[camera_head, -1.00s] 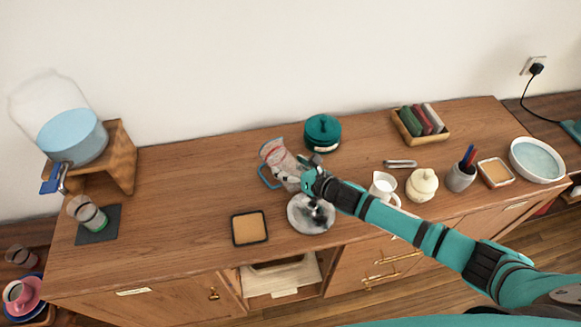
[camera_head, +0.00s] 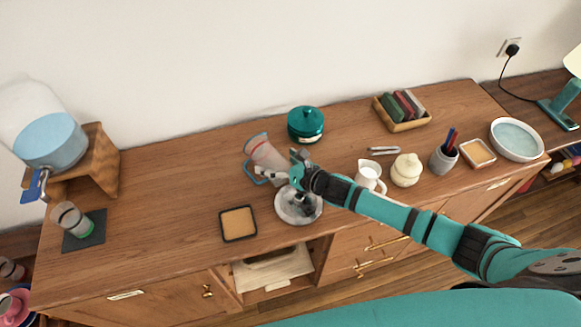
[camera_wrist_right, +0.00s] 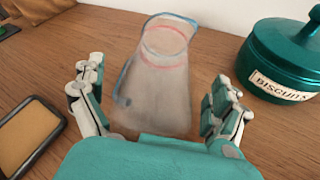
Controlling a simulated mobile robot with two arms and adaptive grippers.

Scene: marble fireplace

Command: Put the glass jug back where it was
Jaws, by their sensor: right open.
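The clear glass jug (camera_head: 262,150) has red bands near its rim and a blue handle on its left. It stands on the wooden sideboard (camera_head: 180,170), left of the teal tin. In the right wrist view the jug (camera_wrist_right: 163,95) shows upright between the spread fingers, with a visible gap on its right. My right gripper (camera_head: 281,164) is open at the jug's front right side, and its fingers hide part of the jug's lower body. The jug's base is partly hidden in the wrist view. My left gripper is not in view.
A teal biscuit tin (camera_head: 306,130) is close behind the gripper. A white creamer (camera_head: 367,174) stands near my forearm. The sideboard left of the jug is clear.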

